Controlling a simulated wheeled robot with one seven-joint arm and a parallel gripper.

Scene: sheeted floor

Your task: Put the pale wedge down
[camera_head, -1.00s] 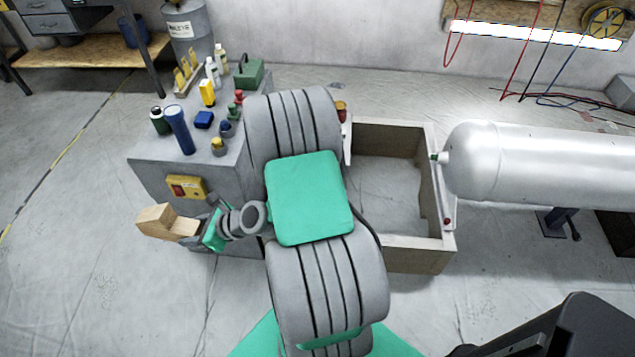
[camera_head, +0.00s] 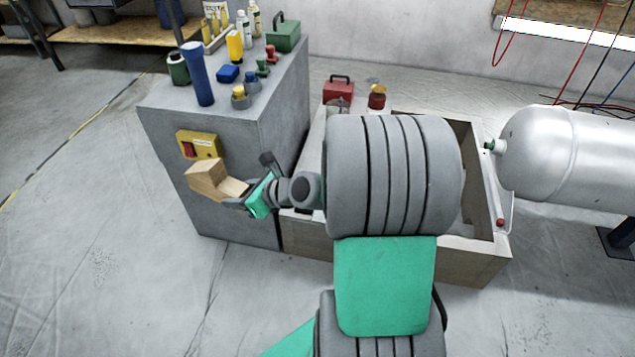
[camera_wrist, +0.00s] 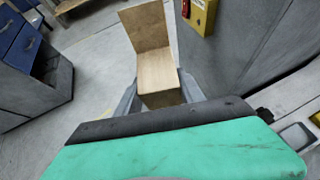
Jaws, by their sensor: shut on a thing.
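The pale wedge (camera_head: 208,178) is a light wooden block with a raised end and a lower flat end. My gripper (camera_head: 238,200) is shut on its lower end and holds it in the air in front of the grey cabinet's near side. In the wrist view the wedge (camera_wrist: 155,65) stands out beyond my gripper (camera_wrist: 160,97), with its raised end away from me. Floor shows beyond it. The fingertips are partly hidden by the wedge and the green wrist body.
The grey cabinet (camera_head: 250,120) carries bottles, a blue cylinder (camera_head: 197,75) and a green toolbox (camera_head: 284,36). A yellow switch box (camera_head: 199,145) is on its near side, close to the wedge. An open bin (camera_head: 478,255) stands right. Floor at left is clear.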

